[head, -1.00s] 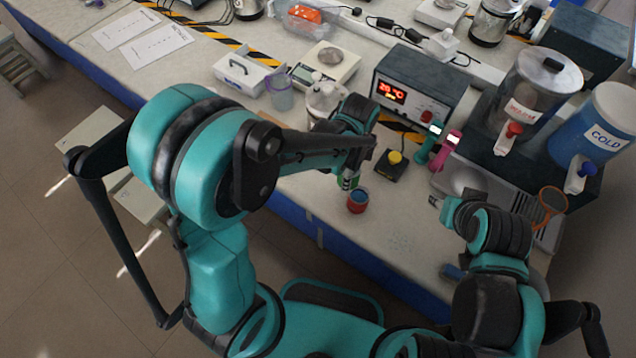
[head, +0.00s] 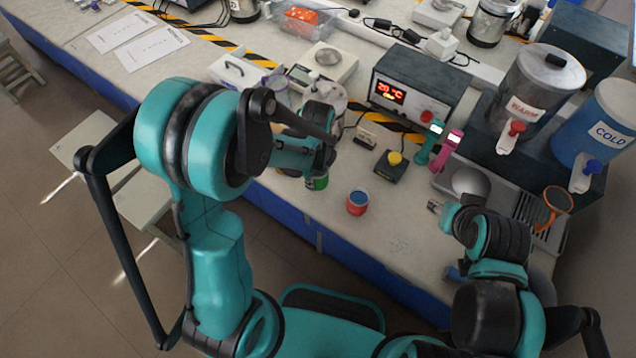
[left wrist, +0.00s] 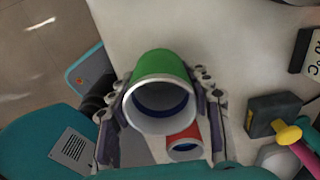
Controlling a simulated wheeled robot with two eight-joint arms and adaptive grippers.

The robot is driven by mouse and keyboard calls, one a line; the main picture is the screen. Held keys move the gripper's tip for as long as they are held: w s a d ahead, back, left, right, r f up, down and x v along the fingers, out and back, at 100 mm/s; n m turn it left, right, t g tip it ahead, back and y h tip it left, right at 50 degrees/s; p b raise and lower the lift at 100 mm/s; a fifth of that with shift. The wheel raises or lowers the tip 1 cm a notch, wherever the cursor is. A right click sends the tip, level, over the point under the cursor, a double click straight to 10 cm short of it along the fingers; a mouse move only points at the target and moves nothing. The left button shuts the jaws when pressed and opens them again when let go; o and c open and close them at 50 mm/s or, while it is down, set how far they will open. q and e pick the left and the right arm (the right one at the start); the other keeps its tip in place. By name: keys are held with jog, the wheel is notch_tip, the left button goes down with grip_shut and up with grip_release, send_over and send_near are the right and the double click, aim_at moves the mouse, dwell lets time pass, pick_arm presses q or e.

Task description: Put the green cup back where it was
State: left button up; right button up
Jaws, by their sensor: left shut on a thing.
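The green cup (head: 317,183) is in my left gripper (head: 314,172), mostly hidden behind the gripper in the head view. In the left wrist view the green cup (left wrist: 162,66) shows large, its white rim and dark blue inside facing the camera. The fingers of my left gripper (left wrist: 161,88) are shut on its two sides. A red cup (head: 357,202) with a blue inside stands upright on the bench to the right of the green cup, apart from it. My right gripper (head: 436,206) is over the bench at the right; its jaws are too small to read.
A black box with a yellow button (head: 391,166) sits behind the red cup. Teal (head: 430,140) and pink (head: 447,150) handheld devices stand right of it. A heater unit (head: 415,88), scale (head: 325,62) and drink dispensers (head: 530,95) are farther back. The bench (head: 340,238) is bare near its front edge.

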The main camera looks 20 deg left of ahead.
aim_at(318, 182)
pick_arm(q)
notch_tip(318, 182, down, 4)
jog(key=shift+r+b, duration=0.1)
jog(key=shift+b, duration=0.65)
jog(key=o, duration=0.9)
jog(key=shift+c, duration=0.2)
jog(key=o, duration=0.4)
